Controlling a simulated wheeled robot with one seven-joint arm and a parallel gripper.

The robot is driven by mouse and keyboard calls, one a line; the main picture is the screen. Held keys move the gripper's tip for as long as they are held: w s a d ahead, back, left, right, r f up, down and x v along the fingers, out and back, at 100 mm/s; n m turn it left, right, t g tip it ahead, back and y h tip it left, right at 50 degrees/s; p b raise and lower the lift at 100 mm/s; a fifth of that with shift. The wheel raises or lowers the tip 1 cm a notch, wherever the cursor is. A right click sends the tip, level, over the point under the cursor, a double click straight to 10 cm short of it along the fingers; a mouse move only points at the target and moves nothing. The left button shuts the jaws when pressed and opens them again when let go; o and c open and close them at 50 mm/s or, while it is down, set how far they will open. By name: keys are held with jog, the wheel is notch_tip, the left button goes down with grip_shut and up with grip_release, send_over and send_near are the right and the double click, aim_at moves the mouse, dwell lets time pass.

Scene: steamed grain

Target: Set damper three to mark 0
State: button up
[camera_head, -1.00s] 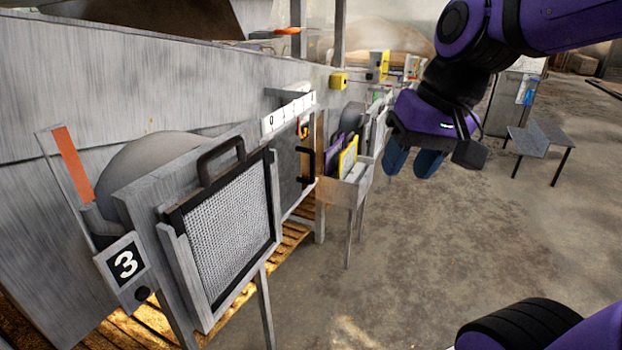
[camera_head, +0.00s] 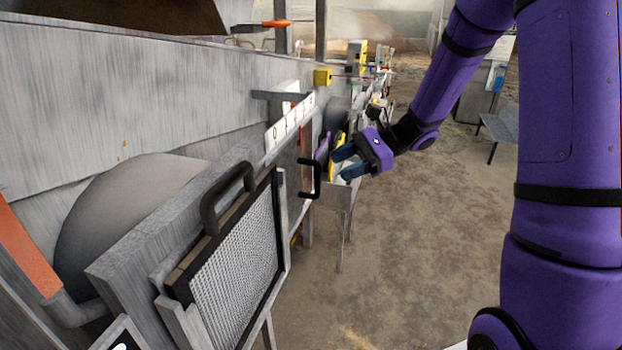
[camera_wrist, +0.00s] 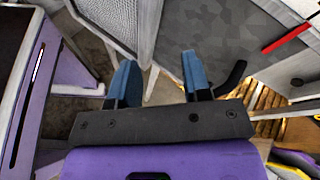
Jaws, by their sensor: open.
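The damper's black bar handle (camera_head: 317,178) stands out from the front of a grey plate below a white number scale (camera_head: 290,124). The scale's digits start with 0 at its near left end; the damper's setting is too small to read. My gripper (camera_head: 342,163) is open and empty, just right of the handle and apart from it in the head view. In the wrist view my gripper (camera_wrist: 158,75) has its two blue fingers spread, with the dark handle (camera_wrist: 232,78) outside the right finger. A grey speckled plate (camera_wrist: 215,30) lies beyond the fingers.
A mesh screen in a black frame (camera_head: 235,275) with its own black handle (camera_head: 225,198) stands nearer, at left. Yellow and purple panels sit in a rack (camera_head: 338,192) behind my gripper. A red strip (camera_wrist: 287,38) shows in the wrist view.

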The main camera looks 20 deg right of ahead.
jog(key=w+d+f+m+t+y, duration=0.2)
jog(key=w+d+f+m+t, duration=0.5)
jog(key=f, duration=0.4)
jog(key=m, duration=0.1)
send_over(311, 196)
jog(key=shift+w, duration=0.1)
grip_shut()
